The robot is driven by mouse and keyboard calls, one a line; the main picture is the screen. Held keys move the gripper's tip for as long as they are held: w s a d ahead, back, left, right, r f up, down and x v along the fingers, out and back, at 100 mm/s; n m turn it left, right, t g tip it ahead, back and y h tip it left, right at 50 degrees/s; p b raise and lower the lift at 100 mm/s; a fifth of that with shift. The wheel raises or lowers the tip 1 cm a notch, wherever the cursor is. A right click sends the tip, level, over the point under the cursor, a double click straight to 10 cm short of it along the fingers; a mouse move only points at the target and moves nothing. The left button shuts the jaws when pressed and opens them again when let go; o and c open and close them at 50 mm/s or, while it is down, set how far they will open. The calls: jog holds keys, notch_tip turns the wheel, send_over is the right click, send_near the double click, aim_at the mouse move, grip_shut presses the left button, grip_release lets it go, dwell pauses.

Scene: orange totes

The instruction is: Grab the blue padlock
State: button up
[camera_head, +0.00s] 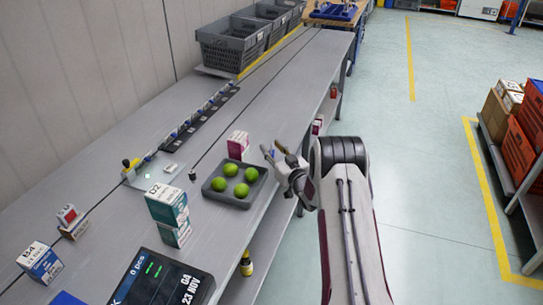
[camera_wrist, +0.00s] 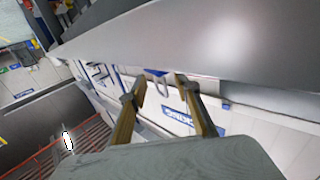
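A small blue shape, which looks like the blue padlock (camera_head: 272,153), shows at the near edge of the long grey bench, right beside my gripper's fingertips. My gripper (camera_head: 273,150) is at the bench edge with its fingers spread apart. In the wrist view both fingers of my gripper (camera_wrist: 155,88) are apart, and a pale loop like a padlock shackle (camera_wrist: 161,84) shows between their tips. Some blue shows next to the loop, but I cannot tell whether it is the padlock's body or a label behind. No finger clearly touches it.
A dark tray (camera_head: 233,199) with several green balls lies left of my gripper. A pink and white box (camera_head: 238,145) stands behind the tray. A white and teal box (camera_head: 167,204) and a dark display (camera_head: 161,281) are nearer. Dark crates (camera_head: 232,47) stand at the far end.

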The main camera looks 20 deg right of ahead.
aim_at(272, 153)
grip_shut()
jog(key=shift+r, duration=0.1)
jog(key=shift+r, duration=4.9)
